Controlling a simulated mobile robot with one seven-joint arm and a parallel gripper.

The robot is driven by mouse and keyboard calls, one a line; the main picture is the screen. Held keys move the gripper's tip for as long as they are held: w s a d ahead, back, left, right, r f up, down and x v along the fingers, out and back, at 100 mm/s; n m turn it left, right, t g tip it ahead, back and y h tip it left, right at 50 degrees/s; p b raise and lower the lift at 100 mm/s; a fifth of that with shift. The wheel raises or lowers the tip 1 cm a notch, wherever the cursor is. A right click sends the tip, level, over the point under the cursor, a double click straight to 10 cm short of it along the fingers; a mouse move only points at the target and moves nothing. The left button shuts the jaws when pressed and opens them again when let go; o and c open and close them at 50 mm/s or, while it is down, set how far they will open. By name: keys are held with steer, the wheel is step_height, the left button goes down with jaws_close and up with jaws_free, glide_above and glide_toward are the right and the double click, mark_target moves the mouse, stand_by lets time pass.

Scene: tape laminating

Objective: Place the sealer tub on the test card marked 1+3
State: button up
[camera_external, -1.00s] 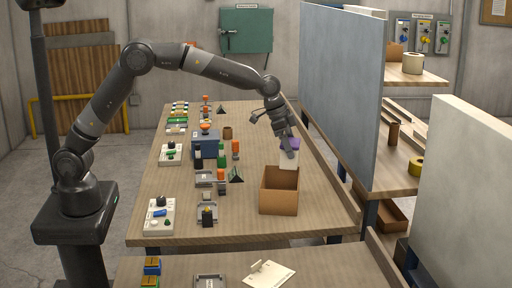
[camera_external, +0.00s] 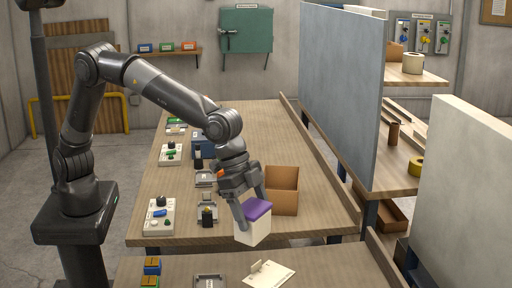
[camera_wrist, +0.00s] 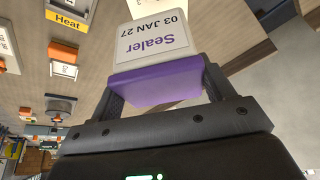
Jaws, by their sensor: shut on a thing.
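The sealer tub (camera_external: 252,232) is a white box with a purple lid. Its label in the wrist view (camera_wrist: 155,42) reads "Sealer 03 JAN 27", upside down in the picture. My gripper (camera_external: 253,213) is shut on the tub, with a finger on each side, and holds it in the air near the front edge of the large table. A pale card (camera_external: 276,277) with a small upright tab lies on the near table, below and right of the tub. Its marking is too small to read. A pale card edge (camera_wrist: 146,6) shows beyond the tub in the wrist view.
An open brown box (camera_external: 283,189) stands just behind my gripper on the large table. A grey tray (camera_external: 209,281) and blue-and-yellow blocks (camera_external: 151,266) sit left of the card. A gap separates the two tables.

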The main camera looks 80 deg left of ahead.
steer(key=s+d+m, duration=0.1)
steer(key=s+d, duration=0.5)
steer(key=d, duration=0.1)
glide_above(269, 276)
steer(key=shift+d+f, duration=0.1)
steer(key=shift+f, duration=5.25)
steer(key=shift+f, duration=0.2)
steer(key=o, duration=1.2)
